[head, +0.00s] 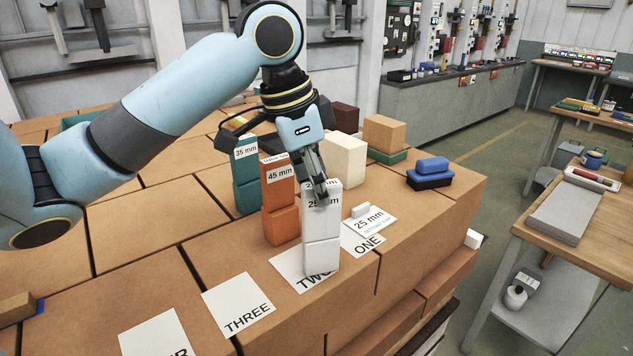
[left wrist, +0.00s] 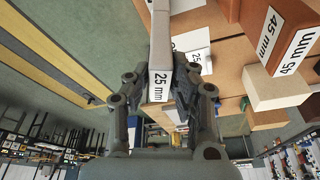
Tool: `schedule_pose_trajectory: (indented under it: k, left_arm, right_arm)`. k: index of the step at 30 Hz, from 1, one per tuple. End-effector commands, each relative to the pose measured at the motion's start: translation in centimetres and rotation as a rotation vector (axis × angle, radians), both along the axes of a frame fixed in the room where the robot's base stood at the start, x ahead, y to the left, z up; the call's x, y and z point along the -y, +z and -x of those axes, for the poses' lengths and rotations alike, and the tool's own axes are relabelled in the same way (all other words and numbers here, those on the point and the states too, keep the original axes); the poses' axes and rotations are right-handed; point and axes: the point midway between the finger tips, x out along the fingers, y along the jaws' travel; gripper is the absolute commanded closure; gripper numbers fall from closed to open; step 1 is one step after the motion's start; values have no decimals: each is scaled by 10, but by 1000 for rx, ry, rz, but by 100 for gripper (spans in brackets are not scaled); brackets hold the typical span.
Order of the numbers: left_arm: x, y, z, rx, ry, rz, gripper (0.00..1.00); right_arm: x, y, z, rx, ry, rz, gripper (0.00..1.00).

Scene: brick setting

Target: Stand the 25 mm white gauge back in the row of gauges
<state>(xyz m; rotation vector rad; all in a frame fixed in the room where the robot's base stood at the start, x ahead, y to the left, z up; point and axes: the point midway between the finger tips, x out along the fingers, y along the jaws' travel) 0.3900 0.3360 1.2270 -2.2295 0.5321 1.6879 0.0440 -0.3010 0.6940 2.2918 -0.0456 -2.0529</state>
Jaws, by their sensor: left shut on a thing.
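The white 25 mm gauge (head: 322,228) is upright, with a seam across its middle. My left gripper (head: 322,196) comes down from above and is shut on its upper part, partly covering its label. In the left wrist view the gauge (left wrist: 160,50) sits between the fingers (left wrist: 162,88). Its foot overlaps the card marked TWO (head: 290,268); I cannot tell whether it touches. The orange 45 mm gauge (head: 281,222) stands to its left, and the green 35 mm gauge (head: 246,192) stands farther left and back. My right gripper is not in view.
A 25 mm setting card (head: 375,222) with a small white piece lies right of the gauge, near card ONE (head: 358,244). Card THREE (head: 238,306) lies front left. A cream block (head: 345,158) and a blue-black item (head: 430,177) stand behind. The brick top's right edge is close.

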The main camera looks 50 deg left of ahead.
Motion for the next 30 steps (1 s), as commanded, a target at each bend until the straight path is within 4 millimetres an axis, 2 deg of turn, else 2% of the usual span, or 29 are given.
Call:
schedule_pose_trajectory:
  k: [2,3,8,15,19,23,30]
  left_arm:
    - [0,-3,0,0,1,0,100]
    - [0,-3,0,0,1,0,75]
    - [0,-2,0,0,1,0,55]
    - [0,-2,0,0,0,0,55]
    - [-2,6,0,2,-1,-3,55]
    - [-5,28,6,4,-3,-8,55]
    - [-11,82,19,5,-1,-7,55]
  right_arm:
    - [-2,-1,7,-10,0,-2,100]
    - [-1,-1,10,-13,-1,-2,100]
    - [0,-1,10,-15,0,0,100]
    - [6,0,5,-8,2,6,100]
    - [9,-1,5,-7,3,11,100]
    - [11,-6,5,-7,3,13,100]
    - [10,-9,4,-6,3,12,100]
